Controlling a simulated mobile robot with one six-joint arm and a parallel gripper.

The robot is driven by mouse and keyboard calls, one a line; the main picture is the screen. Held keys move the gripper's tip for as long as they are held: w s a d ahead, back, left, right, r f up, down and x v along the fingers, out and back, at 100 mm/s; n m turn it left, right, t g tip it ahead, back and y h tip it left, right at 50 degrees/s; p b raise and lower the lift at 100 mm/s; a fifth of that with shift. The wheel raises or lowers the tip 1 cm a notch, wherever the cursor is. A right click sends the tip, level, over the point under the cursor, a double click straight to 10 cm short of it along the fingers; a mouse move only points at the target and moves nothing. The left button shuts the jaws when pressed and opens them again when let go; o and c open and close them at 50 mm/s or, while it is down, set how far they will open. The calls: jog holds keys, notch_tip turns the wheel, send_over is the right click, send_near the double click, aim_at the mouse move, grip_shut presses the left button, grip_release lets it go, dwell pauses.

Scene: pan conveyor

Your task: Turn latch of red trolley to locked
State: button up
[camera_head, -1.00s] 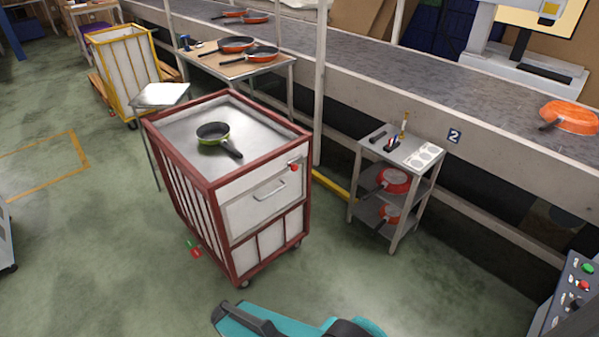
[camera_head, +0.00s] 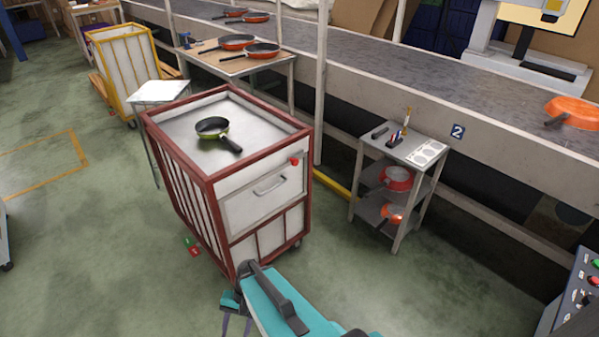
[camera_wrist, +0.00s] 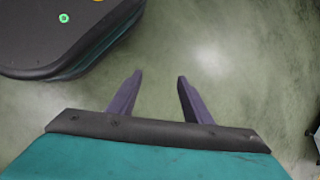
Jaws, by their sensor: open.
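The red trolley (camera_head: 211,215) stands in the middle of the head view, with a red frame and pale panels. A small red knob (camera_head: 295,160), which looks like the latch, is at the upper right of its front panel, above a grey drawer handle (camera_head: 269,186). Its setting is too small to tell. My gripper (camera_head: 236,326) is low in front of the trolley's near corner, apart from the latch. In the wrist view my gripper (camera_wrist: 159,76) is open and empty over bare floor. The trolley and latch do not show there.
A black and green pan (camera_head: 212,128) lies on the trolley top. A small shelf stand (camera_head: 398,230) with red pans is to the right. The conveyor (camera_head: 400,85) runs behind. A red and green item (camera_head: 192,246) shows by the trolley's left side. The floor in front is clear.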

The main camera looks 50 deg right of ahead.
jog(key=w+d+r+m+t+y+b, duration=0.25)
jog(key=w+d+r+m+t, duration=0.2)
jog(key=w+d+m, duration=0.4)
jog(key=m+t+h+b, duration=0.95)
jog(key=m+t, duration=0.55)
jog(key=m, duration=0.3)
send_near(297, 163)
jog(key=s, duration=0.6)
jog(key=shift+a+r, duration=0.2)
jog(key=shift+r, duration=0.05)
jog(key=shift+w, duration=0.15)
jog(key=w, duration=0.4)
jog(key=w+b, duration=0.1)
jog(key=w, duration=0.4)
jog(key=w+d, duration=0.1)
jog(key=w, duration=0.3)
jog(key=shift+w+b, duration=0.35)
jog(key=shift+b, duration=0.05)
